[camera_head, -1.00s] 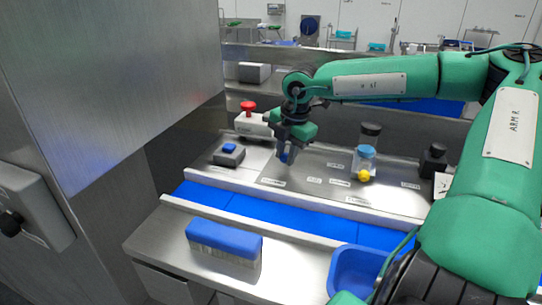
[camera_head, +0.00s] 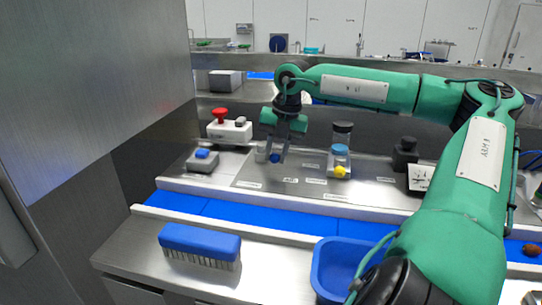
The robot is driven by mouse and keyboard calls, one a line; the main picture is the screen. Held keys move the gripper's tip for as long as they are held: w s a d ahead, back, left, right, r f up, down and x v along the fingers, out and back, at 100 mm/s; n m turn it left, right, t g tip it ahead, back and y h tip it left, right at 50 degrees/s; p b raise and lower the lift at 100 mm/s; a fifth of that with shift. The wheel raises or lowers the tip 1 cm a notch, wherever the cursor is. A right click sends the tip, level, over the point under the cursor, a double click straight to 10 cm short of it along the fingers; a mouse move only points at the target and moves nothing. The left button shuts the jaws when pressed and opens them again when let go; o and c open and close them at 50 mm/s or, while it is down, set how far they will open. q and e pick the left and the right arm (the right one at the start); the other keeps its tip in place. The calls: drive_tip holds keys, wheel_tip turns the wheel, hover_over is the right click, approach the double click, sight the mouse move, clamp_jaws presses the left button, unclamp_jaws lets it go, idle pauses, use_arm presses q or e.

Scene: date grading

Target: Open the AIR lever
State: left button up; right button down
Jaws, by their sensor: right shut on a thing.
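A pale block (camera_head: 261,153) shows just left of the fingers. Small white labels lie on the panel (camera_head: 262,172), too small to read. My left gripper is not in view.
A red button on a white box (camera_head: 232,131) and a grey box with a blue button (camera_head: 202,161) stand left. A clear unit with a yellow knob (camera_head: 340,171) stands right. A blue belt (camera_head: 270,218), blue brush (camera_head: 200,240) and blue bin (camera_head: 322,270) are in front.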

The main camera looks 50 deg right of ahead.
drive_tip(key=d+n, duration=0.2)
drive_tip(key=shift+s+n, duration=0.25)
drive_tip(key=shift+n, duration=0.15)
drive_tip(key=shift+d+r+n+g+y, duration=0.1)
drive_tip(key=shift+d+n+g+y, duration=0.3)
drive_tip(key=shift+n, duration=0.5)
drive_tip(key=shift+w+d+r+n+p, duration=0.1)
drive_tip(key=shift+d+n+p, duration=0.7)
drive_tip(key=shift+n, duration=0.4)
drive_tip(key=shift+w+d+n+g+p, duration=0.15)
drive_tip(key=shift+d+n+p, duration=0.3)
drive_tip(key=shift+n+p, duration=0.15)
drive_tip(key=shift+w+d+n+g+p, duration=0.15)
drive_tip(key=shift+d+n+p, duration=0.3)
drive_tip(key=shift+n, duration=0.25)
drive_tip(key=c, duration=1.2)
unclamp_jaws()
drive_tip(key=shift+f, duration=0.2)
drive_tip(key=d+r, duration=0.1)
drive_tip(key=r, duration=0.3)
drive_tip(key=r+b, duration=0.1)
drive_tip(key=r, duration=0.4)
drive_tip(key=d+r+b, duration=0.1)
drive_tip(key=r, duration=0.3)
drive_tip(key=shift+s+d+r, duration=0.2)
drive_tip(key=shift+d+r, duration=0.1)
